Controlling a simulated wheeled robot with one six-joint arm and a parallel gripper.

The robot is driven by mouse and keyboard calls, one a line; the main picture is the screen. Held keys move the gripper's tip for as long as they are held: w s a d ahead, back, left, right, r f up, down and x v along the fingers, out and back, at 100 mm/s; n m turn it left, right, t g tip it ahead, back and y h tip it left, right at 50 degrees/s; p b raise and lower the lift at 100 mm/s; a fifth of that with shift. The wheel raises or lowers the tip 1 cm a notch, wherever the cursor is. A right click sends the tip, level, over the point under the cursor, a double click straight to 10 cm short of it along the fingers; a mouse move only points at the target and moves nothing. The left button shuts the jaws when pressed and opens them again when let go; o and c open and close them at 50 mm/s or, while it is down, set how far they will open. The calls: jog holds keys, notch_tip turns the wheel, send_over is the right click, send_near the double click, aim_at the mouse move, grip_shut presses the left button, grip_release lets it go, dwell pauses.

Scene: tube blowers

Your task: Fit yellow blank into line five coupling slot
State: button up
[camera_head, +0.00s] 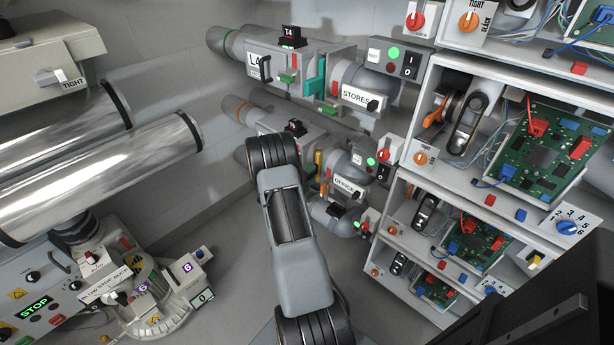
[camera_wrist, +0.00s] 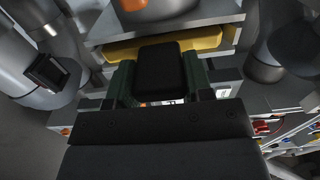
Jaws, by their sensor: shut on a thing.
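The yellow blank (camera_wrist: 205,40) shows in the wrist view as a yellow plate running across behind a black block (camera_wrist: 160,68), which looks like its grip. My gripper (camera_wrist: 159,82) has its green-sided fingers on either side of that block and is shut on it. In the head view a narrow yellow strip (camera_head: 318,160) shows at the lower pipe coupling, beside the OFFICE unit (camera_head: 345,184). Grey metal lies close against the yellow plate in the wrist view. I cannot tell how deep the plate sits in the slot. My arm hides the gripper in the head view.
The upper line (camera_head: 255,65) carries a teal blank (camera_head: 316,82) and a STORES unit (camera_head: 357,97). Shelves with circuit boards (camera_head: 545,150) stand close on the right. Large shiny tubes (camera_head: 110,165) and a control panel (camera_head: 40,300) are at left. Floor between is clear.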

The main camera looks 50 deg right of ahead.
jog(key=shift+d, duration=0.15)
dwell(0.6)
jog(key=o, duration=1.1)
jog(key=w+a+p, duration=0.1)
jog(key=a, duration=1.2)
jog(key=shift+a, duration=0.35)
